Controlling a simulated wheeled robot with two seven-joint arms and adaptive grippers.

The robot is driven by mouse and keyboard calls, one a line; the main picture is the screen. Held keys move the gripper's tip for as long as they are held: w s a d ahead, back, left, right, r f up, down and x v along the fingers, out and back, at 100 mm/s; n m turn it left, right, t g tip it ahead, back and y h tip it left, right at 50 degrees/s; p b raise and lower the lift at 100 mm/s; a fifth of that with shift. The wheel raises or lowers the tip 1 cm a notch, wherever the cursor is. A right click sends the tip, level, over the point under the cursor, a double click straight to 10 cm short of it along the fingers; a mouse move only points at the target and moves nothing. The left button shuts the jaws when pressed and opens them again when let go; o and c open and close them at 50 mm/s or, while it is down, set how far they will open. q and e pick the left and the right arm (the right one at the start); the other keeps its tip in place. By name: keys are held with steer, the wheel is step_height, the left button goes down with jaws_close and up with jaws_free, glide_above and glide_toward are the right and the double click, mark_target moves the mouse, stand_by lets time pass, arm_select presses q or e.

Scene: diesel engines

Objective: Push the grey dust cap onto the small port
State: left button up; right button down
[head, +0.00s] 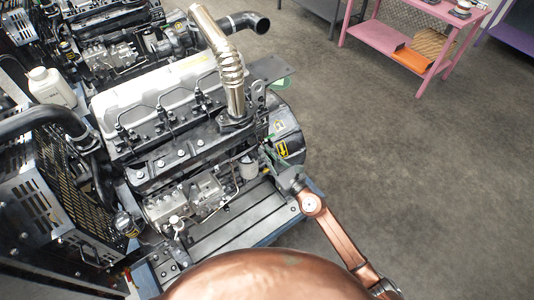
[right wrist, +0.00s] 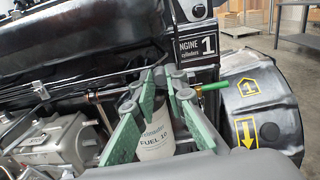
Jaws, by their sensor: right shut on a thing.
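My right gripper (head: 270,152) reaches in from the lower right to the near right side of the engine. In the right wrist view its two green fingers (right wrist: 165,78) are close together on something small. A small grey piece (right wrist: 173,70) shows at the fingertips and seems to be the grey dust cap, partly hidden by the fingers. I cannot make out the small port clearly; the fingertips hide the spot beyond them. My left gripper is out of view.
A white fuel filter (right wrist: 155,137) stands just below and behind the fingers. A green-ended pipe (right wrist: 210,87) lies close to their right. The black housing (right wrist: 262,108) with yellow labels is farther right. A tall metal exhaust pipe (head: 229,72) rises above the engine (head: 160,92). Open floor lies right.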

steer(key=c, duration=1.9)
jaws_free()
steer(key=shift+c, duration=0.2)
steer(key=v, duration=0.7)
steer(key=shift+f, duration=0.1)
